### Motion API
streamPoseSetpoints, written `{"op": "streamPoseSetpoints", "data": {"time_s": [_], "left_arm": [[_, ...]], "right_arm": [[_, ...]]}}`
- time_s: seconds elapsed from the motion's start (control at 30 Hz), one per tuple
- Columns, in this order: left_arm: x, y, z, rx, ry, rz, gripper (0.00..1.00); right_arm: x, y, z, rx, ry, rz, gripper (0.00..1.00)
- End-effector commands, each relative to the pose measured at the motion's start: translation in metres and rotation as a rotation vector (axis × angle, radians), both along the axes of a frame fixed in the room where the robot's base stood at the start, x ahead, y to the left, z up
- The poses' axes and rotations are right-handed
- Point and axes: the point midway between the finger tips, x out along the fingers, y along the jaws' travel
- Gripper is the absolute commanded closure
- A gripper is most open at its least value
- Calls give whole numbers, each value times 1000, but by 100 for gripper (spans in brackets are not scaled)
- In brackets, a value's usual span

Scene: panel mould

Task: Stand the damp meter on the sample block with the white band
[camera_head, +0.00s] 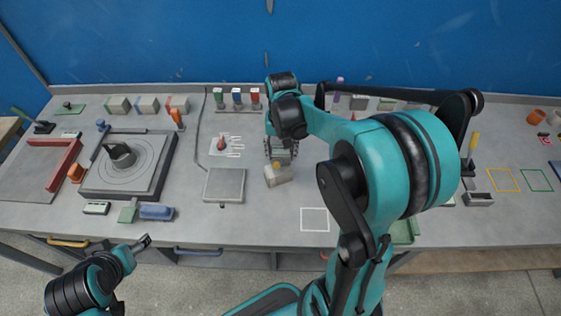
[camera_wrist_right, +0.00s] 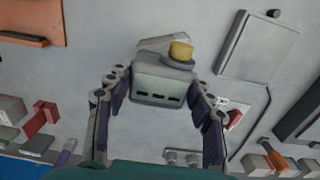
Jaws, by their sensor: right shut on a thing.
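My right gripper (camera_head: 281,148) is over the middle of the bench, its fingers shut on a grey-green box with dark slots, which I take to be the damp meter (camera_wrist_right: 160,88). A yellow knob (camera_wrist_right: 180,50) shows at the box's far end. A pale grey block (camera_head: 279,178) lies just in front of the gripper and is partly hidden in the right wrist view; I cannot tell whether the box touches it. No white band can be made out on it. My left gripper (camera_head: 143,241) is at the front edge, away from these; its jaws are too small to judge.
Blocks with green (camera_head: 117,105), blue (camera_head: 148,104) and red (camera_head: 177,104) bands stand at the back left. A square grey plate (camera_head: 224,186) is left of the pale block. A white outline (camera_head: 315,219) marks clear bench in front. My right arm hides part of the right side.

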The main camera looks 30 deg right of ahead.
Motion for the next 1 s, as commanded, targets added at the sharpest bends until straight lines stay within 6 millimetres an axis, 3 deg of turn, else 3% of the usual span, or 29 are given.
{"op": "streamPoseSetpoints", "data": {"time_s": [0.13,0.33,0.73,0.77,0.8,0.83,1.0], "left_arm": [[0,0,-4,0,0,0,33],[0,0,-16,0,0,0,33],[0,0,-19,0,0,0,33],[0,0,-19,0,0,0,33],[0,0,-18,0,0,0,33],[0,0,-18,0,0,0,33],[0,0,-18,0,0,0,33]], "right_arm": [[2,1,-9,0,0,-1,90],[2,1,-39,0,0,-1,90],[2,1,-45,0,0,-1,90],[2,1,-45,0,0,-1,45],[2,1,-45,0,0,-1,34],[2,1,-44,0,0,-1,27],[2,1,-44,0,0,-1,27]]}}
